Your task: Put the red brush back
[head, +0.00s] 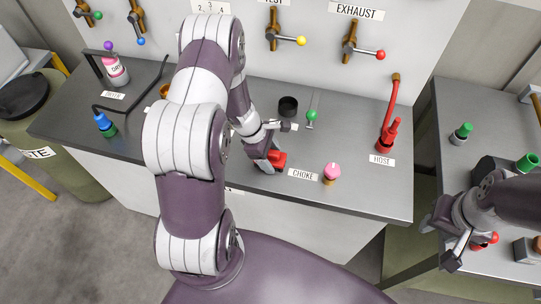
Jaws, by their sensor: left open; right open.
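A small red object (279,158), possibly the red brush, sits on the grey worktop close to its front edge, left of the CHOKE label (303,174). Its shape is partly hidden by my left gripper (266,160), which is open and right at it. I cannot tell whether the fingers touch it. My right gripper (449,254) is open and empty over the right side bench. Another red piece (490,239) shows beside it, partly hidden by my arm, and I cannot tell what it is.
A pink-topped piece (331,171) and a red hose fitting (390,132) stand on the worktop (345,130). A black cup (288,106) and a green-knobbed lever (311,114) are behind the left gripper. A pink-and-white bottle (115,70) and waste drum (40,120) are left.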

